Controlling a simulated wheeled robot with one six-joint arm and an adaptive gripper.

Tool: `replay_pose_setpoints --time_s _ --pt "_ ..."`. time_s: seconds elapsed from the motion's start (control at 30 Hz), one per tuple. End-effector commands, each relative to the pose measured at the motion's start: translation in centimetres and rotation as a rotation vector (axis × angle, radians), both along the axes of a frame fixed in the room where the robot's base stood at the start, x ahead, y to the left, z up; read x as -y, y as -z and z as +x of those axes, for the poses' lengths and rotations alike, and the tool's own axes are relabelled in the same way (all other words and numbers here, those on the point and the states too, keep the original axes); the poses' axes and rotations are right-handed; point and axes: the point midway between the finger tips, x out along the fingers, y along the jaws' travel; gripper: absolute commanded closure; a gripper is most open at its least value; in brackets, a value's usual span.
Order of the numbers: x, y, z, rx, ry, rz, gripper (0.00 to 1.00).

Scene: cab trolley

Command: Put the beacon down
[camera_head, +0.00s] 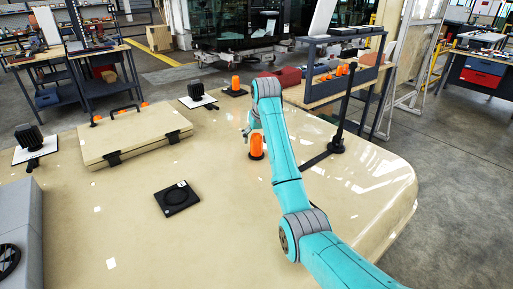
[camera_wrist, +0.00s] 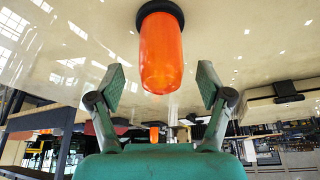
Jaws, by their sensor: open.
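The orange beacon (camera_head: 256,146) stands upright on the cream panel (camera_head: 230,215), beside my teal arm. In the wrist view, which is upside down, the beacon (camera_wrist: 161,50) has a black base that meets the cream surface. My gripper (camera_wrist: 162,82) is open, with one finger to each side of the beacon's dome and a clear gap at both sides. In the head view my gripper (camera_head: 247,128) is small and partly hidden behind my own arm, just above and left of the beacon.
A second orange beacon (camera_head: 235,87) stands farther back. A raised cream hatch (camera_head: 135,134) with black latches and a black square plate (camera_head: 176,198) lie to the left. A black post (camera_head: 340,115) rises at right. The panel's front middle is clear.

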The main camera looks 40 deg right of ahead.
Motion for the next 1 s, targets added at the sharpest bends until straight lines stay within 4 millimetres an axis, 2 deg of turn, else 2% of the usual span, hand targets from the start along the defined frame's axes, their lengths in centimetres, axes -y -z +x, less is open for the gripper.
replay_pose_setpoints --time_s 0.1,0.3,0.6,0.87,0.9,0.93,0.97,1.0 --pt "0.1 1.7 0.6 -0.004 0.0 0.001 0.22" --pt "0.4 3.8 1.4 -0.002 0.0 0.001 0.22" --pt "0.5 4.1 1.6 -0.001 0.0 0.0 0.22" --pt "0.5 4.1 1.6 -0.001 0.0 0.0 0.87" --pt "0.5 4.1 1.6 -0.001 0.0 0.0 0.93" --pt "0.5 4.1 1.6 -0.001 0.0 0.0 0.93" --pt "0.5 4.1 1.6 -0.001 0.0 0.0 0.99" --pt "0.5 4.1 1.6 -0.001 0.0 0.0 0.99"
